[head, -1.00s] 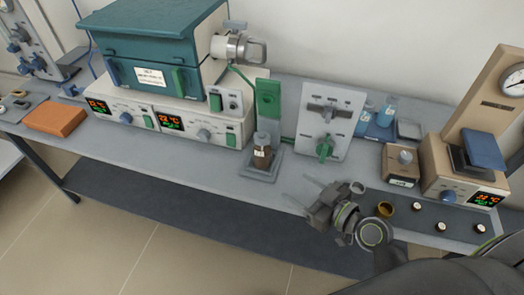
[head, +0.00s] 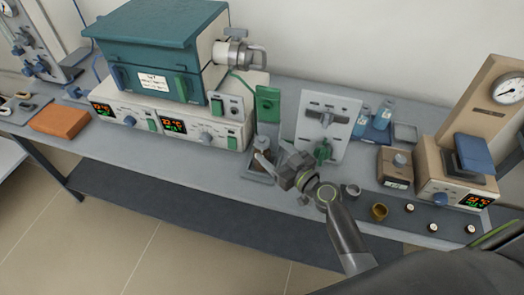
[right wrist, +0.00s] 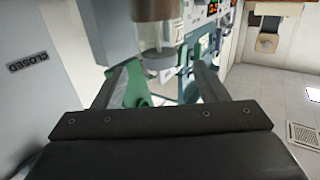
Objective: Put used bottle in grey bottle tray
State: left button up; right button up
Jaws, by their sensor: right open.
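A small bottle (head: 262,142) with a clear body and a brown part stands upright on a dark grey square base (head: 254,173) at the bench front, below the green panel. My right gripper (head: 266,160) is open, its fingers reaching in from the right at the bottle and partly hiding it. In the right wrist view, the bottle (right wrist: 156,38) shows ahead between the two open fingers (right wrist: 165,82); I cannot tell whether they touch it. A small grey tray (head: 405,133) lies at the back right, and looks empty. My left gripper is out of view.
A blue tray (head: 376,137) with blue bottles lies beside the grey tray. A white panel with a green handle (head: 323,152) stands close behind my gripper. The furnace (head: 165,60) is left; a brown box (head: 394,168) and small cups stand right.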

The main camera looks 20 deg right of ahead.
aim_at(267, 147)
jog(key=shift+p+x, duration=0.85)
jog(key=shift+x, duration=2.15)
grip_shut()
